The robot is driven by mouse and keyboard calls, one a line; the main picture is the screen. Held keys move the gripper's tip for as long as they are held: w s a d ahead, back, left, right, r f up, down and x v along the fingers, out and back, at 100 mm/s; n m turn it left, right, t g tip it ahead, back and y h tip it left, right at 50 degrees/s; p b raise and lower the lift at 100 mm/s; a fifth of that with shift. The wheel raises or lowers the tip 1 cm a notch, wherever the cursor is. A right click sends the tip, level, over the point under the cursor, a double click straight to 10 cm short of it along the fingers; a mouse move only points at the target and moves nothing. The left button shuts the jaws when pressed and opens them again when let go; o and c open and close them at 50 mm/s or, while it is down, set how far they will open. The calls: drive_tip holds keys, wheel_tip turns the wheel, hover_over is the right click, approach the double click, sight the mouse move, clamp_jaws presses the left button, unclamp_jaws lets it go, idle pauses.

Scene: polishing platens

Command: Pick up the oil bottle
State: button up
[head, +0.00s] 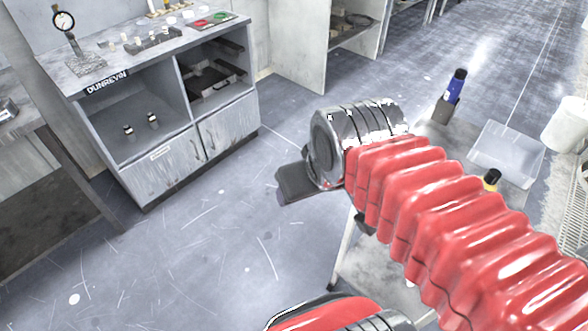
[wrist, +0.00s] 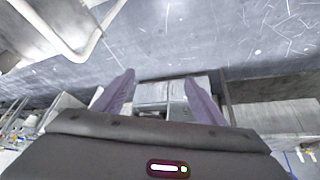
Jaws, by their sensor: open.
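A blue bottle with a dark cap (head: 457,84) stands upright behind a grey block on the work surface at right in the head view. A yellow item with a black top (head: 491,179) shows partly behind my red arm cover. I cannot tell which of the two is the oil bottle. My gripper (wrist: 159,76) is open and empty in the wrist view, its two fingers apart. In the head view a dark part of it (head: 296,182) sticks out left of the arm, away from both items. No bottle shows between the fingers.
A clear tray (head: 507,153) lies near the blue bottle. A white bin (head: 568,124) stands at far right. A grey cabinet (head: 160,175) with a dial gauge (head: 65,22) and small parts on top is at left. The floor (head: 205,250) between is clear.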

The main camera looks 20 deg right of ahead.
drive_tip(key=shift+s+a+f, duration=0.15)
drive_tip(key=shift+s+a, duration=0.1)
drive_tip(key=shift+a, duration=0.1)
drive_tip(key=shift+o, duration=0.4)
